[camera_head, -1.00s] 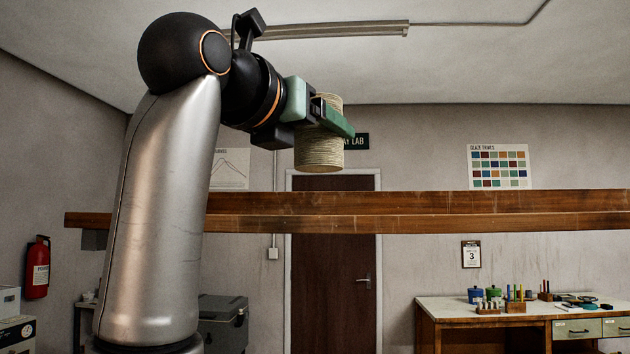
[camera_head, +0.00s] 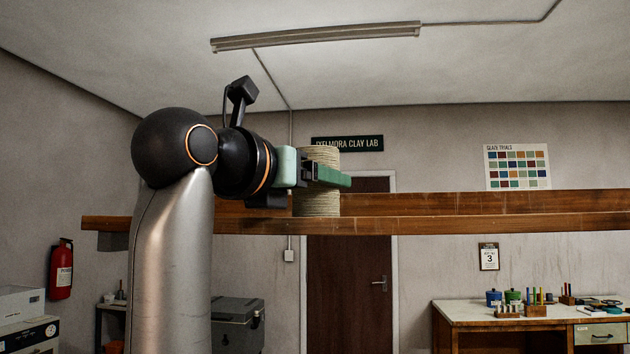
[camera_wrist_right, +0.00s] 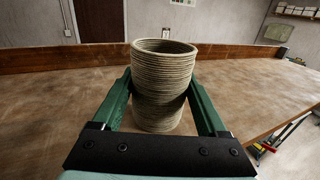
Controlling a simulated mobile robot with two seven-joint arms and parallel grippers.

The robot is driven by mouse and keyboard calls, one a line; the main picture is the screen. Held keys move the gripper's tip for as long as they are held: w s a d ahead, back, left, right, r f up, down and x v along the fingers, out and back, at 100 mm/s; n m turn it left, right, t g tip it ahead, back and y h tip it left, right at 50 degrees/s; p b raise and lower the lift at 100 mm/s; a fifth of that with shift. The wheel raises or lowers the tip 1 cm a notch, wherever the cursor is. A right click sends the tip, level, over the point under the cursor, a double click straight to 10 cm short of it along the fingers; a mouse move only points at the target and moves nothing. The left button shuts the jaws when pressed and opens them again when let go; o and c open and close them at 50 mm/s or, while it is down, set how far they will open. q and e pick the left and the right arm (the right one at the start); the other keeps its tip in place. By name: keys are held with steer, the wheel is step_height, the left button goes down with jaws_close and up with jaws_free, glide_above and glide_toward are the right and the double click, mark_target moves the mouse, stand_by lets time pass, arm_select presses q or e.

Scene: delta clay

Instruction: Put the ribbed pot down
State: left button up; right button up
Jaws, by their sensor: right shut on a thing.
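The ribbed pot (camera_head: 318,204) is a pale beige, upright cylinder with fine horizontal ridges and an open top. My right gripper (camera_head: 330,176) is shut on the pot, with a green finger on each side of it. In the right wrist view the pot (camera_wrist_right: 163,72) stands upright between the fingers (camera_wrist_right: 160,108), over a brown wooden surface (camera_wrist_right: 60,110). In the head view its lower end overlaps the wooden boards (camera_head: 450,213). I cannot tell whether its base touches the wood. My left gripper is not in view.
The wooden surface around the pot looks bare, with a raised board (camera_wrist_right: 50,60) along its far side. A workbench (camera_head: 470,312) with jars and tools stands at the right. A grey case (camera_head: 238,325) and a fire extinguisher (camera_head: 61,268) are at the left.

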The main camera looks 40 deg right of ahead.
steer(key=o, duration=1.5)
steer(key=shift+r, duration=0.1)
steer(key=b+v, duration=0.1)
steer(key=v, duration=1.1)
steer(key=shift+r, duration=0.1)
